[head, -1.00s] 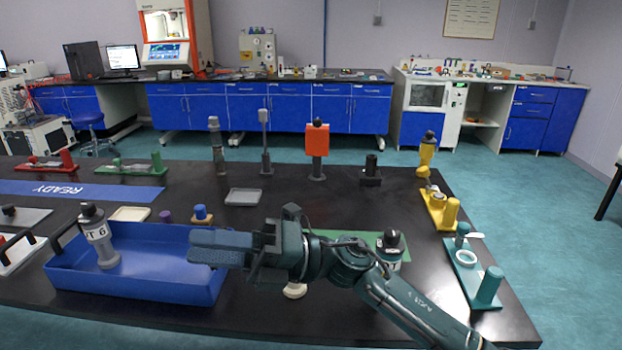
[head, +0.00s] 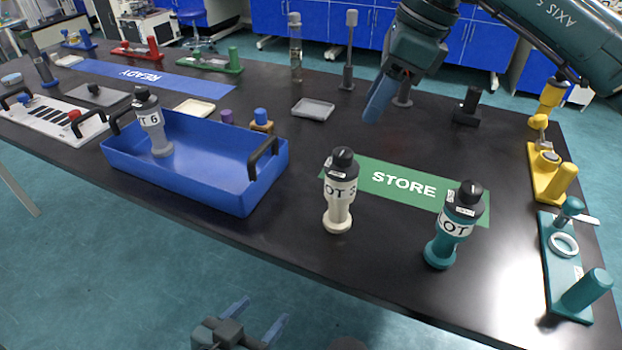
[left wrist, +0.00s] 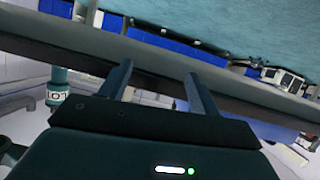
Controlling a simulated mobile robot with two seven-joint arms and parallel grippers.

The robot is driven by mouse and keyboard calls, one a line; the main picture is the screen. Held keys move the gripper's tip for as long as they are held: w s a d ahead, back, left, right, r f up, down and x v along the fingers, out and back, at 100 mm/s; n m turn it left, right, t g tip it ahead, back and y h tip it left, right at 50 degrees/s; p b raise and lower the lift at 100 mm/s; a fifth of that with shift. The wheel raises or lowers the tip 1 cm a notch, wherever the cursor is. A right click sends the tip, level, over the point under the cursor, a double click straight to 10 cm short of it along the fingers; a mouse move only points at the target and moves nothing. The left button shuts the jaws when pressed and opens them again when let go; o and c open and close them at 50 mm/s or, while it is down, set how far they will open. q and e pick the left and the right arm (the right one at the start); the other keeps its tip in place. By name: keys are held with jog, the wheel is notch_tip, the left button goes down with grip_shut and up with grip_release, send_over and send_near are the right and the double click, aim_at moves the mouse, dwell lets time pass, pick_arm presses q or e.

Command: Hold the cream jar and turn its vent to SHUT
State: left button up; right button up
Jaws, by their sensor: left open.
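The cream jar (head: 338,207) stands upright on the black table, at the left end of the green STORE mat (head: 404,185). Its black cap (head: 343,159) carries a small white label, too small to read, so the vent's setting cannot be told. Nothing touches the jar. My left gripper (head: 263,309) is open and empty, low in front of the table edge; its spread fingers also show in the left wrist view (left wrist: 158,82). My right gripper (head: 377,98) is raised beyond the jar, at the upper right; its finger gap is hidden.
A teal jar (head: 454,228) stands right of the cream jar. A blue tray (head: 215,188) with a grey jar (head: 155,130) is to the left. Teal (head: 563,265) and yellow (head: 546,172) stands line the right edge. The table between tray and cream jar is clear.

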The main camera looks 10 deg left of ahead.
pick_arm(q)
jog(key=shift+o, duration=1.4)
jog(key=w+d+r+m+t+h, duration=0.1)
jog(key=w+d+r+m+t, duration=0.1)
jog(key=r+m, duration=0.3)
jog(key=shift+w+r+m+h, duration=0.4)
jog(key=shift+w+r, duration=0.25)
jog(key=shift+w, duration=0.1)
jog(key=m+g+h, duration=0.1)
jog(key=m+h, duration=0.5)
jog(key=m, duration=2.4)
send_near(347, 186)
jog(key=f, duration=0.1)
jog(key=a+f, duration=0.1)
jog(key=f, duration=0.1)
jog(key=shift+w+f, duration=0.15)
jog(key=shift+w, duration=0.05)
jog(key=m, duration=0.2)
jog(key=w+m, duration=0.1)
jog(key=m, duration=0.1)
jog(key=a+m, duration=0.1)
jog(key=m, duration=0.1)
jog(key=shift+w+g, duration=0.3)
jog(key=shift+g, duration=0.1)
jog(key=x, duration=1.3)
jog(key=shift+c, duration=0.2)
